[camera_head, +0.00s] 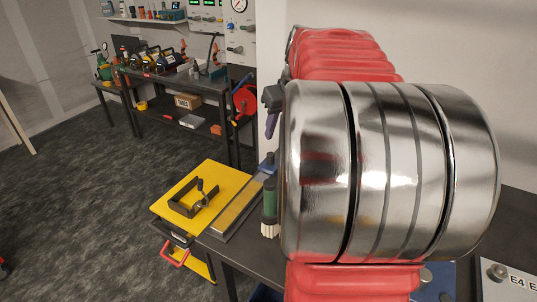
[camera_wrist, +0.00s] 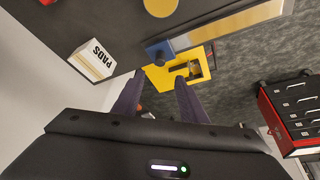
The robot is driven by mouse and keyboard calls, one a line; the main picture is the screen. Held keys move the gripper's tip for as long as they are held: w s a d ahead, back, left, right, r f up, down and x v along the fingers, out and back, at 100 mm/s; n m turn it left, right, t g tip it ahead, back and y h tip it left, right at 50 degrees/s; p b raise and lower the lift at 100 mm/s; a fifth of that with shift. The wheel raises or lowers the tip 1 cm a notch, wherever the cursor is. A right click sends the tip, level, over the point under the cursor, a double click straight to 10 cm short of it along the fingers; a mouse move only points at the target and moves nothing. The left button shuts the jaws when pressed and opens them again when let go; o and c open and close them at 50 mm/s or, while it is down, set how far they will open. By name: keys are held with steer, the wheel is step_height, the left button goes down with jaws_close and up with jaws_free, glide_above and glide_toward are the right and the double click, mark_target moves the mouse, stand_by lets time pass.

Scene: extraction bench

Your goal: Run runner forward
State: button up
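A long rail with a tan-yellow strip (camera_head: 238,211) lies along the bench edge in the head view. It also shows in the wrist view (camera_wrist: 232,27). A small blue block with a round knob, which looks like the runner, sits at the rail's far end (camera_head: 268,164); in the wrist view the runner (camera_wrist: 158,53) is at the rail's left end. My gripper (camera_wrist: 160,84) has its two purple fingers spread, with nothing seen between them. In the wrist view the runner appears just beyond the fingertips, apart from them. In the head view my gripper (camera_head: 272,120) is partly hidden behind my arm.
A yellow cart (camera_head: 224,176) with a black tray stands beside the bench. A green cylinder (camera_head: 270,200) stands close to the rail. A PADS box (camera_wrist: 92,61) is on the bench, and a red-sided drawer cabinet (camera_wrist: 292,112) stands on the floor. Carpet beyond is open.

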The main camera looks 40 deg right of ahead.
mark_target(271, 154)
steer(key=x, duration=1.3)
steer(key=shift+f, duration=0.3)
steer(key=shift+c, duration=0.4)
jaws_close()
